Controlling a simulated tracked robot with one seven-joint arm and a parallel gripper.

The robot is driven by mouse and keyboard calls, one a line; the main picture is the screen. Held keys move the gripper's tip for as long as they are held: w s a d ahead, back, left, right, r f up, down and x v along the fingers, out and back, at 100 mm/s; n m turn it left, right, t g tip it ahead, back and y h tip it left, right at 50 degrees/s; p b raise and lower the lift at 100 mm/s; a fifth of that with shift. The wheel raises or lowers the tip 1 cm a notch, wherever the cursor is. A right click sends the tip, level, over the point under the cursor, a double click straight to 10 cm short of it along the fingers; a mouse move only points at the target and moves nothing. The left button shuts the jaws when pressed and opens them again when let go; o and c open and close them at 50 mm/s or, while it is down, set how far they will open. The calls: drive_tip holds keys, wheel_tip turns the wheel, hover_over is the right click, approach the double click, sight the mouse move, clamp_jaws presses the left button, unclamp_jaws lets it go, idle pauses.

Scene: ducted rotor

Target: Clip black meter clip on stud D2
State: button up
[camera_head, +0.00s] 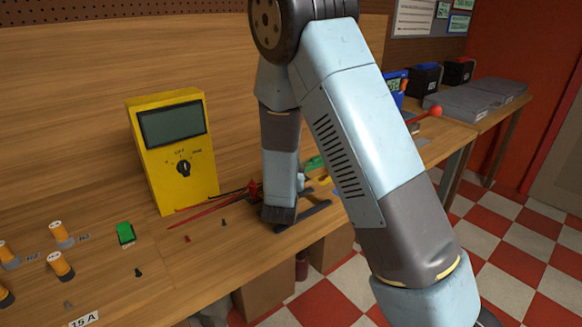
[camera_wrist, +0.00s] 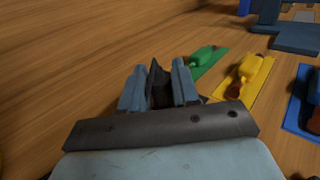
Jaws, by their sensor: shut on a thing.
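My gripper (camera_wrist: 158,88) is shut on the black meter clip (camera_wrist: 157,76), a dark tapered piece standing between the two blue-grey fingertips. In the head view my gripper (camera_head: 290,218) is low over the bench, partly hidden by my arm, and the clip cannot be made out there. The yellow meter (camera_head: 170,180) stands at the back of the bench, with a red lead (camera_head: 205,211) lying in front of it. Small dark studs (camera_head: 224,222) (camera_head: 138,272) stand on the bench to the left of my gripper. I cannot read which is D2.
A green block (camera_head: 125,233) and several orange-topped cylinders (camera_head: 60,266) stand at the left. In the wrist view, a green tool (camera_wrist: 205,56), a yellow tool (camera_wrist: 245,72) and a blue mat (camera_wrist: 300,105) lie right of my gripper. Bare wood (camera_wrist: 60,80) lies to its left.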

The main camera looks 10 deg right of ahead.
drive_tip(key=shift+f, duration=0.45)
idle(0.5)
drive_tip(key=shift+r, duration=0.5)
drive_tip(key=shift+f, duration=0.65)
idle(0.8)
drive_tip(key=shift+r, duration=0.1)
drive_tip(key=shift+r, duration=0.55)
drive_tip(key=shift+f, duration=0.55)
idle(1.3)
drive_tip(key=shift+r, duration=0.55)
drive_tip(key=shift+r, duration=0.15)
idle(1.9)
